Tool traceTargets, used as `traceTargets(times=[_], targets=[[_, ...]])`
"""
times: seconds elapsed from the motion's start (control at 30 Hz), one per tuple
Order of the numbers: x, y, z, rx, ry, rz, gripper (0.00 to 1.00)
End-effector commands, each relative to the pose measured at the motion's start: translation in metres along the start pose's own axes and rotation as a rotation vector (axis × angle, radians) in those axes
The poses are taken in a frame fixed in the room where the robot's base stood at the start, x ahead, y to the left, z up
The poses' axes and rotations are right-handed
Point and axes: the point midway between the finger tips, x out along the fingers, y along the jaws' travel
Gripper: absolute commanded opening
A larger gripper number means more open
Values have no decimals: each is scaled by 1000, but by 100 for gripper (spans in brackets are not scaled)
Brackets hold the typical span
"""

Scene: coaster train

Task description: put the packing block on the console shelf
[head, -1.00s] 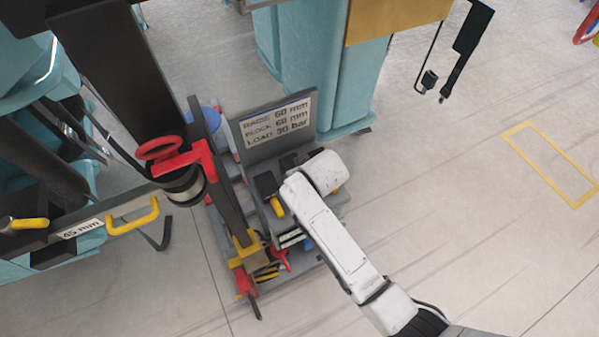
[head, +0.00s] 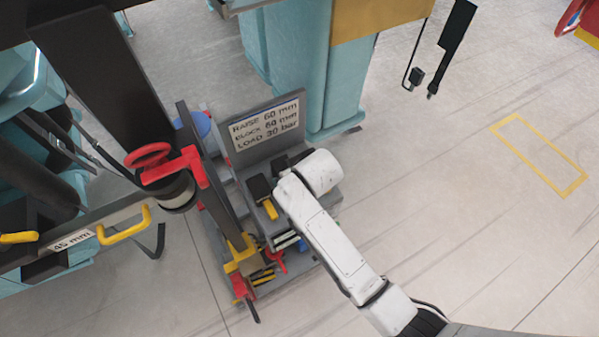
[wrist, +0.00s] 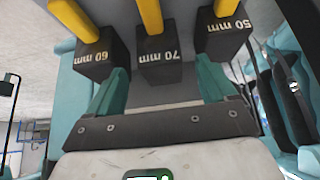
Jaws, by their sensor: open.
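Three dark packing blocks with yellow handles show in the wrist view, marked 60 mm (wrist: 101,58), 70 mm (wrist: 160,62) and 50 mm (wrist: 222,38) from left to right. My gripper (wrist: 163,78) is open, its two teal fingers apart. The left finger is near the 60 mm block, the right near the 50 mm one; I cannot tell whether they touch. Nothing is visibly held. In the head view a dark block (head: 258,187) sits on the grey console (head: 247,152), beside my white wrist, which hides my fingers. The console's sign reads raise 60 mm, block 60 mm, load 30 bar.
A red handwheel (head: 148,155) and a bar marked 45 mm (head: 75,241) stand left of the console. A teal column (head: 292,65) rises behind it. A black pendant (head: 450,40) hangs at upper right. The floor at right is open, with a yellow outline (head: 540,160).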

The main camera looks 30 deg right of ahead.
Motion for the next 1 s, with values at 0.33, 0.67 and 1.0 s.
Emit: traceTargets(times=[0.33, 0.67, 1.0], targets=[[-67, 0, 0, 1, 2, 0, 85], [-101, 0, 0, 0, -1, 0, 85], [-105, 8, 22, 7, -42, 5, 85]])
